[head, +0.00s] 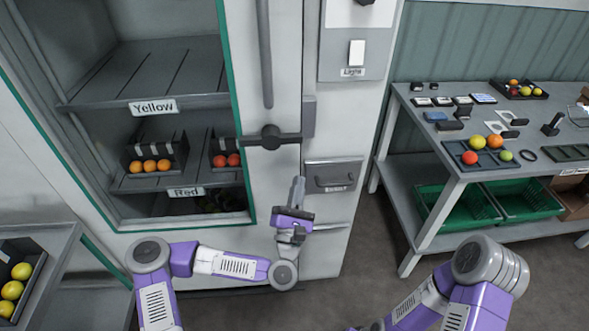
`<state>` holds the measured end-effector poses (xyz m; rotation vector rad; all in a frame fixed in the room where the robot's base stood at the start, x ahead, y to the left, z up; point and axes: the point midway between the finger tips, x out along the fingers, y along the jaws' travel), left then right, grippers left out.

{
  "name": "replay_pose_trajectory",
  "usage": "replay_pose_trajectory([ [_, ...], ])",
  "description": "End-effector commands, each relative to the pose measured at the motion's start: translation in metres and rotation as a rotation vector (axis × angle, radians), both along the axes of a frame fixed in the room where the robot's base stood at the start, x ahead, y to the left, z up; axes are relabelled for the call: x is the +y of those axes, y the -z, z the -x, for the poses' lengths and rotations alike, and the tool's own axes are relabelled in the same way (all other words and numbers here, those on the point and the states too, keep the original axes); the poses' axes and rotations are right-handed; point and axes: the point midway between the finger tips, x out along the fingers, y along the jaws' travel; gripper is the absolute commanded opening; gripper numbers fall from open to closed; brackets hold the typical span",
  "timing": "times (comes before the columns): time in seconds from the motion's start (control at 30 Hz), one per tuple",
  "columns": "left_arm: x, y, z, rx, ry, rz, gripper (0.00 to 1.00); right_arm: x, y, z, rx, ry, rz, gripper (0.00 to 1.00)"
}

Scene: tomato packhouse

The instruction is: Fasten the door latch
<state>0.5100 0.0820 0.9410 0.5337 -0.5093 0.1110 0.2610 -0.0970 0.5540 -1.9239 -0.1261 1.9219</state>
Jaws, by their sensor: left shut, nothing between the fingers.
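The door latch (270,137) is a dark grey round hub with a bar lying level across the cabinet door's white right edge. The bar's right end reaches the grey block (309,117) on the cabinet frame; I cannot tell whether it is engaged. The cabinet door (283,60) looks closed, with a long vertical handle (265,55). My left gripper (298,182) is below and right of the latch, pointing up, shut and empty, apart from the bar. My right arm shows at the lower right, but its gripper is out of view.
Cabinet shelves hold crates of oranges (150,166) and tomatoes (226,160). A drawer handle (333,178) and a light switch (356,52) are to the right. A worktable (440,145) with trays stands farther right. Bare floor lies between it and the cabinet.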

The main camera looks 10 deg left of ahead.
Motion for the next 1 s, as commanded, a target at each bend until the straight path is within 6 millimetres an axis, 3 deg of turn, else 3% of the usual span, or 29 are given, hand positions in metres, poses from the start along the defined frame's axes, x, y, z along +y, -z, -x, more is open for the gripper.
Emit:
replay_pose_trajectory([
  [0.1,-0.006,0.014,0.02,0.004,0.002,0.002,0.0,0.0,-0.003,0.0,0.0,0.0,0.0,0.0],
  [0.33,-0.011,0.028,0.04,0.003,-0.001,0.0,0.0,0.0,-0.004,0.0,0.001,0.0,0.0,0.0],
  [1.0,-0.017,0.032,0.043,0.011,0.011,-0.028,0.0,0.0,-0.005,0.0,0.001,0.0,0.0,0.0],
])
